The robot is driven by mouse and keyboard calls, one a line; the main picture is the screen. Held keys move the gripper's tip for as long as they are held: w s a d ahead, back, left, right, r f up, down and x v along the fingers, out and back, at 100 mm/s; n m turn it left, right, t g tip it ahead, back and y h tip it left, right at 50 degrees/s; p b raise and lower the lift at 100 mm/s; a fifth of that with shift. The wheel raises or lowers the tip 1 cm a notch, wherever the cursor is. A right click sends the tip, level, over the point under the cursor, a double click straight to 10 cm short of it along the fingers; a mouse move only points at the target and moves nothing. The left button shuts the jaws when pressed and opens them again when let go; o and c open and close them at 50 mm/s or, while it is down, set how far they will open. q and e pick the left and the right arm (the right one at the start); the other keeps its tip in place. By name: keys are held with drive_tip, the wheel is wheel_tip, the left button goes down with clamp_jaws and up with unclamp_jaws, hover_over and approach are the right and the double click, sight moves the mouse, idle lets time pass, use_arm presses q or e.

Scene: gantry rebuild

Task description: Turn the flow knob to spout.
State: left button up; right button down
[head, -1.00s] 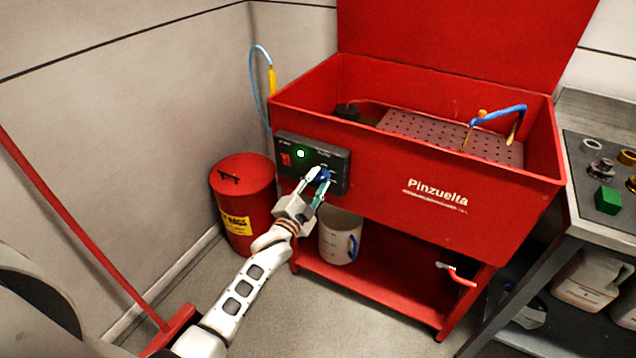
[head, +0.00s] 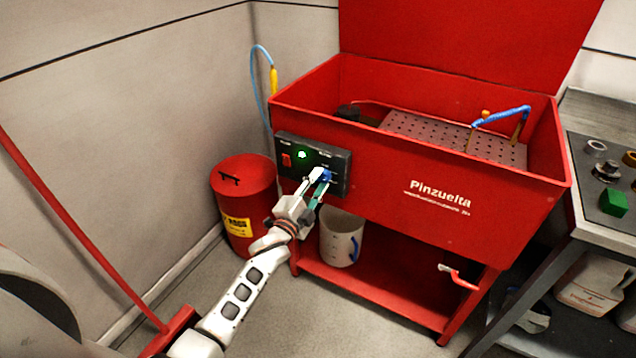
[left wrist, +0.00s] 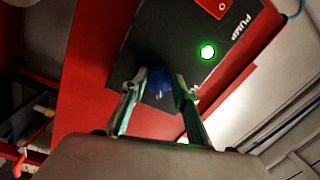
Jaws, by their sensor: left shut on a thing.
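The blue flow knob (head: 326,175) is on the black control panel (head: 341,160) at the front left of the red parts washer. It also shows in the left wrist view (left wrist: 160,82), dark blue between the fingers. My left gripper (head: 320,180) is shut on the knob, one finger on each side; the wrist view shows its fingertips (left wrist: 160,88) at the panel. The knob's pointer and labels are too small and covered to read. A green lamp (head: 302,155) glows on the panel. The blue hose spout (head: 500,115) stands over the perforated tray in the basin. My right gripper is not in view.
A red waste bin (head: 243,200) stands left of the washer. A white bucket (head: 341,238) sits on the lower shelf under the panel. A red-handled drain valve (head: 460,276) sticks out at the lower front. A workbench (head: 590,215) with parts stands at the right.

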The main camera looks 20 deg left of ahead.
use_arm(q)
drive_tip(key=o, duration=1.1)
drive_tip(key=shift+s, duration=0.1)
drive_tip(key=s, duration=0.8)
drive_tip(key=s+f, duration=0.1)
drive_tip(key=s, duration=0.2)
drive_tip(key=shift+s+a, duration=0.4)
